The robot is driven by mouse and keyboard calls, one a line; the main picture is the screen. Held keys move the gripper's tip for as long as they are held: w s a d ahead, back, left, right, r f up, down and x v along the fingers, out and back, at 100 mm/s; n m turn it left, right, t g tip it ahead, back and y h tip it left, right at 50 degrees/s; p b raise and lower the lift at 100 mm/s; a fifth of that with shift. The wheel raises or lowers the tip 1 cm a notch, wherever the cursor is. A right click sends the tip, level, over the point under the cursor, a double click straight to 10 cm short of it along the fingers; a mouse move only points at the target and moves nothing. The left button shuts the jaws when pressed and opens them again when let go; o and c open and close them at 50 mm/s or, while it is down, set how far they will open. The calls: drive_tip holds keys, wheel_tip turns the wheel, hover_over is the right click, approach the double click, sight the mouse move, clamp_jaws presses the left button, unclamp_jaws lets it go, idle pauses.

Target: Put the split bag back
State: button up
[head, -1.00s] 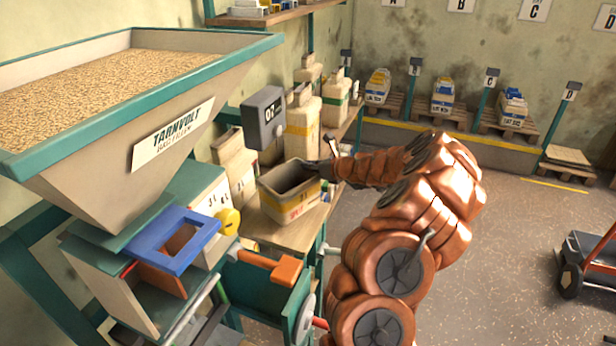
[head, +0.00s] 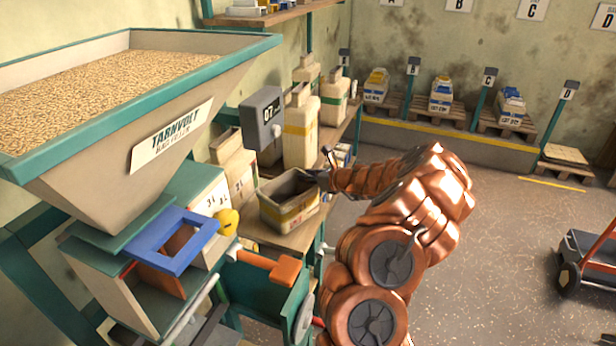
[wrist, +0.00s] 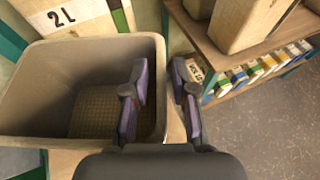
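No bag that I can tell is split shows clearly. Pale bags with yellow or green bands (head: 301,135) stand on the bench behind the weigh display. An open beige bin with a yellow band (head: 291,208) sits on the bench and looks empty inside; its grid-patterned floor shows in the wrist view (wrist: 105,108). My gripper (head: 324,179) is at the bin's right rim. In the wrist view, my gripper's fingers (wrist: 160,98) are apart, one inside the bin and one outside its wall. A gap shows beside the inner finger.
A grain hopper (head: 172,138) and filler with a blue frame (head: 172,240) stand at left. Pallets with bags (head: 441,95) line the back wall, and a nearly bare pallet (head: 566,157) is at right. A cart (head: 588,258) stands right. The middle floor is clear.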

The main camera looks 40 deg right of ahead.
drive_tip(key=shift+r, duration=0.15)
drive_tip(key=shift+s, duration=0.15)
drive_tip(key=b+v, duration=0.1)
drive_tip(key=v, duration=1.1)
drive_tip(key=shift+a, duration=0.1)
idle(0.6)
